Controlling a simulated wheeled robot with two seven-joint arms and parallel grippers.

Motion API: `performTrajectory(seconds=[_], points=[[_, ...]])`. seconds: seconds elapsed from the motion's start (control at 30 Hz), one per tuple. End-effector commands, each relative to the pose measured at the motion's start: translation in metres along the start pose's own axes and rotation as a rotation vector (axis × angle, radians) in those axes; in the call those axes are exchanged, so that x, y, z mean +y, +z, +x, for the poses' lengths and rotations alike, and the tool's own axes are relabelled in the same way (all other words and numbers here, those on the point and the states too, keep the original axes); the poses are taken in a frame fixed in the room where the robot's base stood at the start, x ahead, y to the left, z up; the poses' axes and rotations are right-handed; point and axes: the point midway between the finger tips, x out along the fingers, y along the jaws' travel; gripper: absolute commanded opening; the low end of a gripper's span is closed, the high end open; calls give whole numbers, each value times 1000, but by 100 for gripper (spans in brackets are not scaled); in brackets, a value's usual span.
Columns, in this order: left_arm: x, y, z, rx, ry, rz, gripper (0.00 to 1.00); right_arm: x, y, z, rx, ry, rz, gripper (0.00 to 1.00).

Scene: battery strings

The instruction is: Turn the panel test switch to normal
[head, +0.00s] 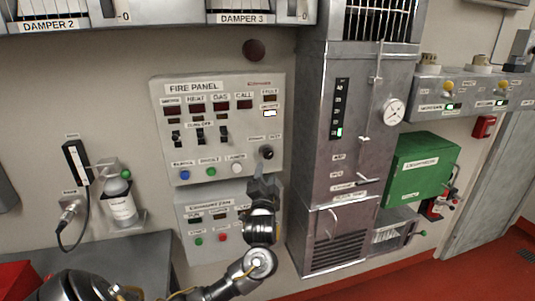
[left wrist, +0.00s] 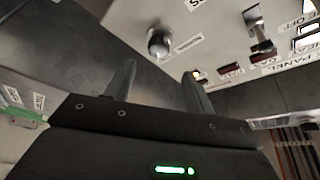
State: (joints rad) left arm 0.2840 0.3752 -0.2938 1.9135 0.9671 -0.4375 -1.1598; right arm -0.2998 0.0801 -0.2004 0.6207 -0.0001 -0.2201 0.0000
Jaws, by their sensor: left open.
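The grey fire panel (head: 225,92) is on the wall, with its test switch, a dark round knob (head: 267,152), at its lower right. Small labels sit above the knob; which way it points is too small to tell. My left gripper (head: 264,183) is just below the knob, open and empty. In the left wrist view the knob (left wrist: 158,43) shows beyond and between the two spread fingers (left wrist: 161,78), apart from them. My right gripper is not in view.
Toggle switches (head: 199,136) and push buttons (head: 211,171) sit left of the knob. A second panel (head: 197,205) is below, partly behind my arm. A tall grey cabinet (head: 354,160) stands close to the right. A bottle (head: 121,203) stands at the left.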

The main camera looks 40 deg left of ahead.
Motion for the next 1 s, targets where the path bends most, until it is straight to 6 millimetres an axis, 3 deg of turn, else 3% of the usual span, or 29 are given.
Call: performTrajectory(seconds=[0.23,0.7,1.0], points=[[-2,-1,16,0,-1,4,54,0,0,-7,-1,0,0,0],[-1,-1,96,-1,1,2,54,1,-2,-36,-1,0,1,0],[2,0,108,0,2,1,54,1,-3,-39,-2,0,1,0]])
